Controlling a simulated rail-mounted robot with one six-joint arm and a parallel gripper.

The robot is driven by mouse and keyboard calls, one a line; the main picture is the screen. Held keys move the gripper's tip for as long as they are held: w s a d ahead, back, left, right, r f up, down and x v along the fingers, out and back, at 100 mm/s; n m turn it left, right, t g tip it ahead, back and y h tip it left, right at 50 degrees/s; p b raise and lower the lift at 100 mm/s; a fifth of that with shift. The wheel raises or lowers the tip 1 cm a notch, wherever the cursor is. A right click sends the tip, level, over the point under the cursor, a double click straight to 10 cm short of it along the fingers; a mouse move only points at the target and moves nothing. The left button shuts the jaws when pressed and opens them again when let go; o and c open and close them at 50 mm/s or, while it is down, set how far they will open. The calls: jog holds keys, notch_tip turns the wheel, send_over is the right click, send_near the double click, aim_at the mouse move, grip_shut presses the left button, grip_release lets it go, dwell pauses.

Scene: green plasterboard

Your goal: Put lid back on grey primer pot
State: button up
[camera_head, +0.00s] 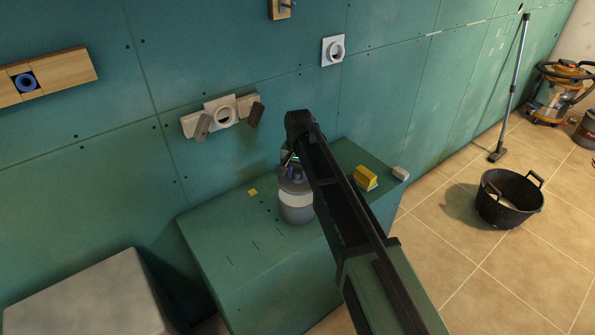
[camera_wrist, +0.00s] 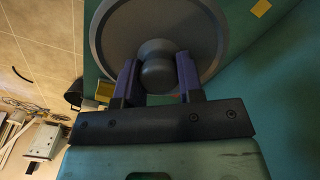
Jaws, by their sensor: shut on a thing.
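The grey primer pot (camera_head: 297,213), with a pale band around it, stands upright on the green boxed-in ledge (camera_head: 235,245). My gripper (camera_wrist: 156,72) is shut on the round knob (camera_wrist: 157,52) of the dark grey lid (camera_wrist: 115,35), one finger on each side. In the head view the lid (camera_head: 288,184) is at the top of the pot, and my arm hides its right side. I cannot tell whether the lid rests on the rim or is just above it. The lid hides the pot in the wrist view.
A yellow sponge-like block (camera_head: 365,178) and a small pale block (camera_head: 400,173) lie right of the pot. A yellow square (camera_head: 253,192) is to its left. A black bucket (camera_head: 509,200) is on the tiled floor.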

aim_at(298, 183)
jog(key=shift+f+b, duration=2.05)
jog(key=shift+f, duration=0.45)
jog(key=shift+f, duration=0.2)
jog(key=o, duration=1.5)
jog(key=shift+r, duration=0.1)
notch_tip(298, 183, up, 7)
jog(key=p, duration=0.6)
jog(key=shift+p, duration=0.4)
